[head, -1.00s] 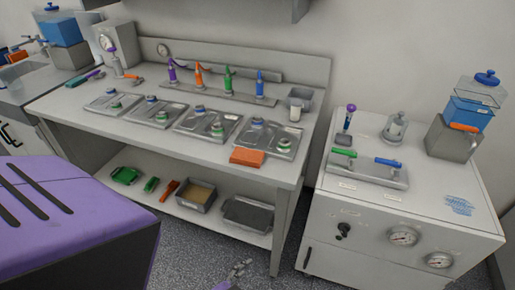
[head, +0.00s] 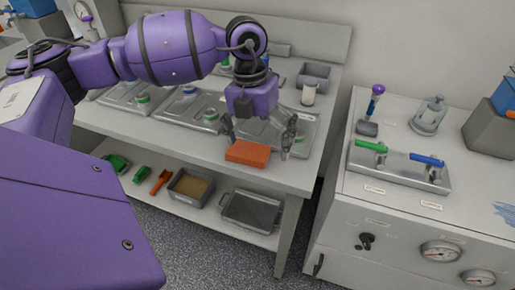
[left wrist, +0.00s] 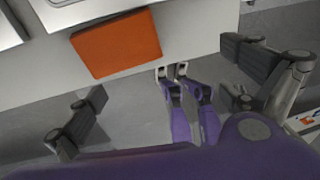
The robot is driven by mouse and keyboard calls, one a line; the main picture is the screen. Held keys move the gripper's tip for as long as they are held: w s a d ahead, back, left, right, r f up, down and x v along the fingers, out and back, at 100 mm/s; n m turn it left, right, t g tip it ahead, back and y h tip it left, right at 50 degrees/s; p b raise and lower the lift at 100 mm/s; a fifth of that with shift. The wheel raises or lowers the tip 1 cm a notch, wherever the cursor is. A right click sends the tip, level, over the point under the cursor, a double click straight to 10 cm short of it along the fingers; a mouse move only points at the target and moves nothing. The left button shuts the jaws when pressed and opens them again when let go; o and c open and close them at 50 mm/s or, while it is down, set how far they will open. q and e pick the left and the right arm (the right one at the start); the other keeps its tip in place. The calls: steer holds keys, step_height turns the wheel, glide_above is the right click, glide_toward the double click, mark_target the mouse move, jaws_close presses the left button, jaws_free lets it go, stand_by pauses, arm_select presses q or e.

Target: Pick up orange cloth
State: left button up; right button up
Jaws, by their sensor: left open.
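The orange cloth (head: 248,153) lies folded flat near the front edge of the workbench, in front of the rightmost metal tray. It also shows in the left wrist view (left wrist: 116,44), at the upper left of centre. My left gripper (head: 258,138) is open and empty, with its fingers pointing down just above the cloth. In the left wrist view the two fingers of the left gripper (left wrist: 165,95) are spread wide, and the cloth lies ahead of them, not between them.
Metal trays (head: 203,117) with small jars stand behind the cloth. A grey bin (head: 312,77) is at the back right of the bench. The lower shelf (head: 228,217) holds trays and green and orange tools. A white cabinet (head: 400,213) with gauges stands to the right across a gap.

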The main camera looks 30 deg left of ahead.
mark_target(248, 149)
arm_select(q)
steer(key=a, duration=0.1)
steer(key=w+a+r+y, duration=0.1)
steer(key=a+r+y, duration=0.1)
steer(key=a, duration=0.1)
steer(key=shift+w+a+r+n+t, duration=0.1)
steer(key=shift+w+r+n+t, duration=0.05)
steer(key=shift+w+n+t, duration=0.2)
steer(key=shift+a+f, duration=0.25)
step_height(248, 149, down, 7)
steer(key=shift+r+p, duration=0.1)
steer(key=shift+p, duration=0.2)
steer(key=c, duration=1)
